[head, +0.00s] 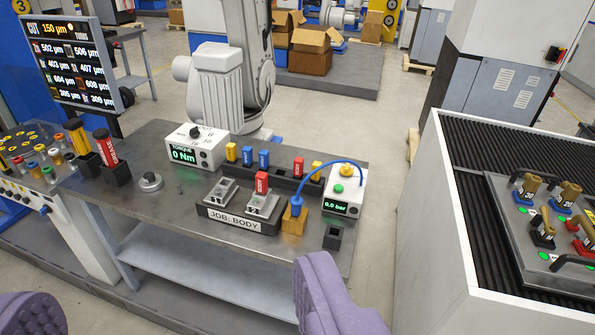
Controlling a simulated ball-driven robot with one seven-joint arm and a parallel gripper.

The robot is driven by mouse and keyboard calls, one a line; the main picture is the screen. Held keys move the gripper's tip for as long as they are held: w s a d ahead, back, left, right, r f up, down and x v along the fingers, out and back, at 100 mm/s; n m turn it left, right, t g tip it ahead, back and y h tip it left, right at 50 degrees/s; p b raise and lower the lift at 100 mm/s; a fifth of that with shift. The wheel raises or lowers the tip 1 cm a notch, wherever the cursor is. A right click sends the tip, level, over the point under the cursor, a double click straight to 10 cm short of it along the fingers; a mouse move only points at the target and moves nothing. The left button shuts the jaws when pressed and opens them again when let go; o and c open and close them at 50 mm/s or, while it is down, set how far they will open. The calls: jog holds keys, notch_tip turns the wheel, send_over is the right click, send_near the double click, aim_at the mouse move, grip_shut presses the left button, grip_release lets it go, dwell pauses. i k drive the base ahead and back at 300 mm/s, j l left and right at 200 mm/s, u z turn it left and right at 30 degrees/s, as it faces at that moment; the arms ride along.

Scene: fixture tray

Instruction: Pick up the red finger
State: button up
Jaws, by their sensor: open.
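My gripper (178,283) is open and empty, its two purple fingers wide apart at the bottom edge, in front of the grey table. Several red pieces stand on the table beyond it. One red finger (262,183) stands upright on a metal block of the black fixture labelled "JOB: BODY" (240,217). Another red finger (298,167) stands in the long black rack behind, beside blue and yellow fingers. A larger red-topped piece (106,148) stands in a black holder at left. I cannot tell which red piece is meant. None is touched by my gripper.
A torque box (197,148) reading 0 Nm stands behind. A pressure box (342,190) with a blue hose to a brass block (294,220) stands at right. A white cabinet (440,240) borders the right.

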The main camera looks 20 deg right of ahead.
aim_at(299, 162)
jog(key=i+j+z, duration=0.35)
jog(key=i, duration=0.3)
jog(key=i+j+z, duration=0.3)
jog(key=i, duration=0.35)
jog(key=i+j+z, duration=0.35)
jog(key=i+j, duration=0.25)
